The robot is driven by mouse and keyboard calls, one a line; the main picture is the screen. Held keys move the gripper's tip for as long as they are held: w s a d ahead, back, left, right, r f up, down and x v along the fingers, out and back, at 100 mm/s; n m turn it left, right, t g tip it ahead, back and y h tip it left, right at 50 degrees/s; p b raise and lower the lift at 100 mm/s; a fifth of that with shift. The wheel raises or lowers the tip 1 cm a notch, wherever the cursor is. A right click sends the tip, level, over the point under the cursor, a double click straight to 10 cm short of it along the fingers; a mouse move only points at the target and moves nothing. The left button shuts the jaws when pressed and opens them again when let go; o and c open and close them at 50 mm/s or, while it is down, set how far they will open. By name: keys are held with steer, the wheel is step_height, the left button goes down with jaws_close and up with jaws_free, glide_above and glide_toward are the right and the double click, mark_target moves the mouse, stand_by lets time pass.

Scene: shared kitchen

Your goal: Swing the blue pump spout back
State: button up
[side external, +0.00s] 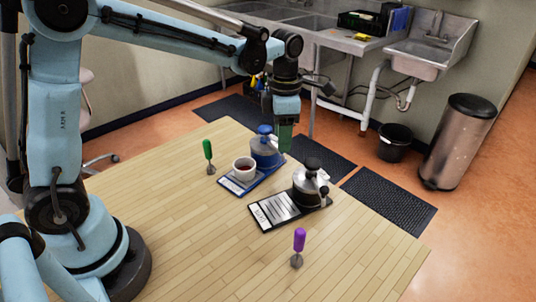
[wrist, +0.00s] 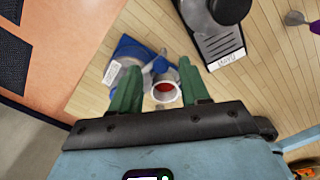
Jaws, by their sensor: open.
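The blue pump pot (side external: 265,152) has a silver-grey body and a blue top, and stands on a blue tray (side external: 238,187). It also shows in the wrist view (wrist: 130,50), ahead of my fingers. A white cup (side external: 244,170) with red liquid stands on the same tray, beside the pot. In the wrist view the cup (wrist: 166,94) appears between my fingers. The spout is too small to make out clearly. My gripper (side external: 285,138) points down with green fingers, just right of the blue pot. It is open and empty in the wrist view (wrist: 158,78).
A black-topped pump pot (side external: 309,183) stands on a black tray (side external: 270,213), close to the right.

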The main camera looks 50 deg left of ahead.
step_height(320, 180, up, 11)
stand_by(0.4)
steer(key=s+a+f+m+t, duration=0.1)
steer(key=s+f+m+t, duration=0.2)
steer(key=m, duration=1.1)
steer(key=s+a+f+m+t, duration=0.2)
steer(key=s+f+m+t, duration=0.2)
steer(key=s+m, duration=0.6)
steer(key=m, duration=0.4)
steer(key=shift+f, duration=0.25)
